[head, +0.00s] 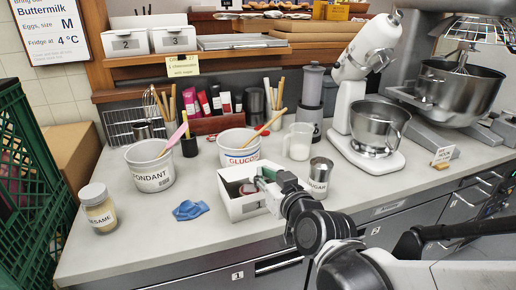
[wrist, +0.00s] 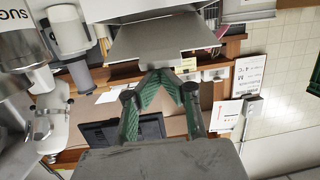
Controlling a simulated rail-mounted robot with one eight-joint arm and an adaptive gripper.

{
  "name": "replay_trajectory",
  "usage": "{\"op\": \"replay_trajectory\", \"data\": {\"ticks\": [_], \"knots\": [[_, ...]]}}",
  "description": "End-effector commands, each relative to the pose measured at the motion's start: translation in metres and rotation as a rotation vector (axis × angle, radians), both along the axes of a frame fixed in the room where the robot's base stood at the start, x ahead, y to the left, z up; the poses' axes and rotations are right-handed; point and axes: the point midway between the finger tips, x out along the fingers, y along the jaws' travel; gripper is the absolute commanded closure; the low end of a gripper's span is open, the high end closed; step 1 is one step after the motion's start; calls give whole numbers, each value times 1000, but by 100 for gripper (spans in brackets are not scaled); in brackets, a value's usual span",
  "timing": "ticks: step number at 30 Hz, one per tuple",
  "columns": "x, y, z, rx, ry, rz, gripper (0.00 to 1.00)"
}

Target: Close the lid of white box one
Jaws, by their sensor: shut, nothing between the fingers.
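The sugar tin (head: 320,174) stands close at the right. The glucose tub (head: 238,148) is behind the box, and a blue cloth (head: 189,210) lies left of it. White boxes two (head: 125,43) and three (head: 173,40) sit shut on the shelf.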

Motion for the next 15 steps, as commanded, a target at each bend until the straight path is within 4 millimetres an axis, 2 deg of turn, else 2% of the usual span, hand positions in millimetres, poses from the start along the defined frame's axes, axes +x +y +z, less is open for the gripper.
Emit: {"op": "replay_trajectory", "data": {"ticks": [1,6,15], "knots": [[-3,0,-10,-1,0,0,100],[-10,-2,-32,-2,0,0,100],[-16,-4,-59,-1,1,0,100]]}}
